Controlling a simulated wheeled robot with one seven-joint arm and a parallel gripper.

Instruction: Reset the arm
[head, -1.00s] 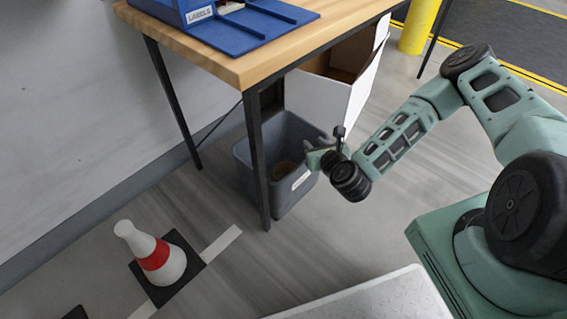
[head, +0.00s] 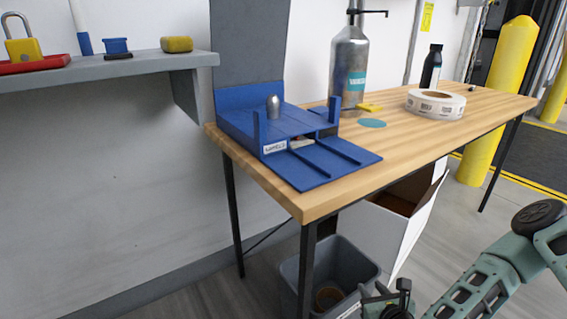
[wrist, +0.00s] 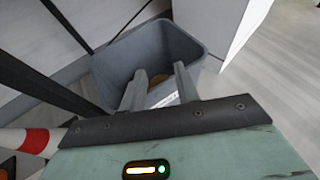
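My gripper (wrist: 160,88) is open, its two fingers apart with nothing held between them. In the wrist view it points at the grey bin (wrist: 190,32), and the fingers overlap the bin's inside in the picture. A brown round thing lies in the bin and shows between the fingers. In the head view my gripper is at the bottom edge, partly cut off, just right of the bin (head: 290,270). The arm is bent low in front of the table.
The wooden table (head: 455,125) carries a blue label dispenser (head: 240,122), a metal bottle (head: 349,65) and a label roll (head: 436,104). An open white box (head: 375,240) stands beneath. A shelf (head: 120,70) is at left, a yellow post (head: 495,100) at right. A cone (wrist: 30,140) shows in the wrist view.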

